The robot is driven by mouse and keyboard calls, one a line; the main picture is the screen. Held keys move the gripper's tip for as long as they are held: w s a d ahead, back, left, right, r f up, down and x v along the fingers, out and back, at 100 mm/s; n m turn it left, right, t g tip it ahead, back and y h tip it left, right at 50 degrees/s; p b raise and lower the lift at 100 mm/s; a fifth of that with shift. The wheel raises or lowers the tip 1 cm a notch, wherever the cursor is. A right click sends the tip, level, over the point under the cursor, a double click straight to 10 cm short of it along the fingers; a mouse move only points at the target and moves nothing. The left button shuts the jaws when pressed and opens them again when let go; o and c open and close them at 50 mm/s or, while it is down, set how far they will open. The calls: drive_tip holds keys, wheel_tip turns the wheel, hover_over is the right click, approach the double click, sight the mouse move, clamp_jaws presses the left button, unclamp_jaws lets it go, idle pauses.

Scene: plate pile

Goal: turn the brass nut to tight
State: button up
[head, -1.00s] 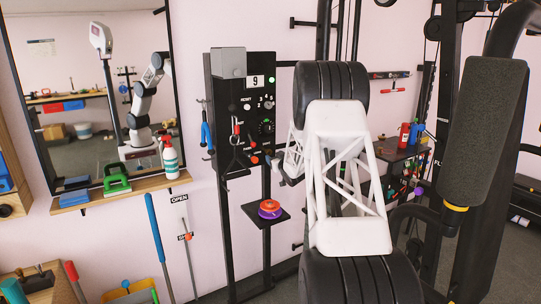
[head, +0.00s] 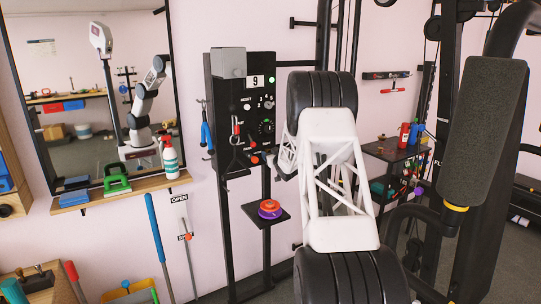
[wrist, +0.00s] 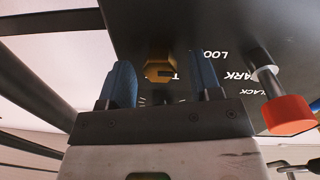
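The brass nut (wrist: 160,68) shows in the wrist view as a hexagonal piece on the underside of a dark panel. My gripper (wrist: 161,62) is open, with one blue finger on each side of the nut and gaps visible between. I cannot tell whether the fingertips reach the nut's depth. White lettering lies behind the nut, partly hidden by the right finger. In the head view my gripper (head: 277,164) is at the lower right of the black panel (head: 232,118); the nut cannot be made out there.
A red-capped peg (wrist: 288,115) sticks out close to the right of my gripper. In the head view, a small shelf with a red and purple round object (head: 270,209) stands below. A wall shelf with a spray bottle (head: 169,157) is at the left.

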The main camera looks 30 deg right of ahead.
drive_tip(key=c, duration=0.8)
drive_tip(key=shift+m, duration=0.4)
drive_tip(key=shift+d+r+m+g+y, duration=0.1)
drive_tip(key=shift+m+g+y, duration=0.15)
drive_tip(key=shift+m, duration=3.8)
drive_tip(key=shift+r+m+g+y, duration=0.15)
drive_tip(key=shift+m+y, duration=0.2)
drive_tip(key=shift+m, duration=3.7)
drive_tip(key=shift+f, duration=0.1)
